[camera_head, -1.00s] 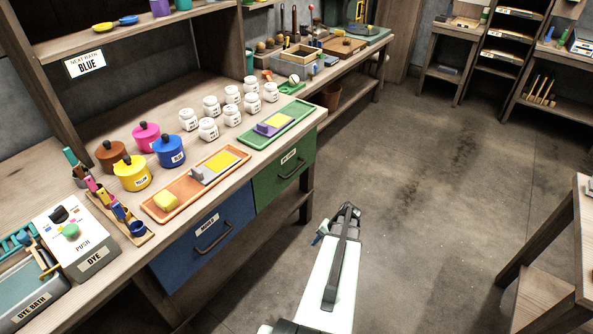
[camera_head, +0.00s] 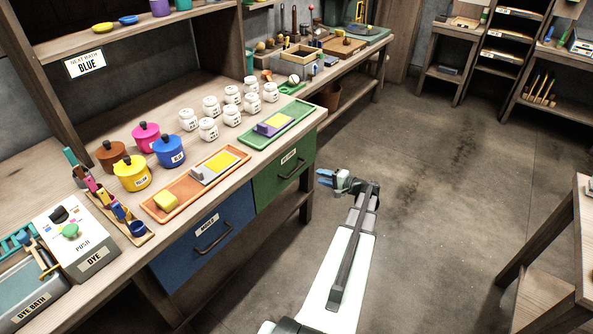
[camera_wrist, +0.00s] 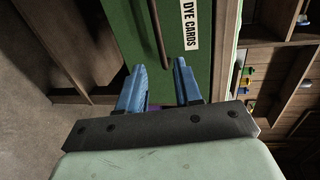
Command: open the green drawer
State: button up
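The green drawer (camera_head: 283,174) is shut, at the right end of the workbench front, with a dark bar handle (camera_head: 291,170) and a label. In the wrist view the green drawer (camera_wrist: 203,75) fills the upper middle. Its handle (camera_wrist: 158,34) stands upright in that picture, beyond the fingertips, and the label beside it reads "DYE CARDS". My gripper (camera_head: 322,178) is in front of the drawer, to the right of the handle in the head view. In the wrist view my gripper (camera_wrist: 160,68) has its two blue fingers apart, with nothing held between them. The handle lies roughly in line with the gap.
A blue drawer (camera_head: 207,238) sits left of the green one. Above, the bench top holds a green tray (camera_head: 282,124), an orange tray (camera_head: 186,190), white jars and coloured pots. The floor (camera_head: 430,220) right of the bench is clear. A wooden table (camera_head: 560,250) stands at the right edge.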

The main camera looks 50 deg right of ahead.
aim_at(297, 168)
jog(key=x, duration=1.3)
jog(key=shift+w+f, duration=0.1)
jog(key=shift+w, duration=0.3)
grip_shut()
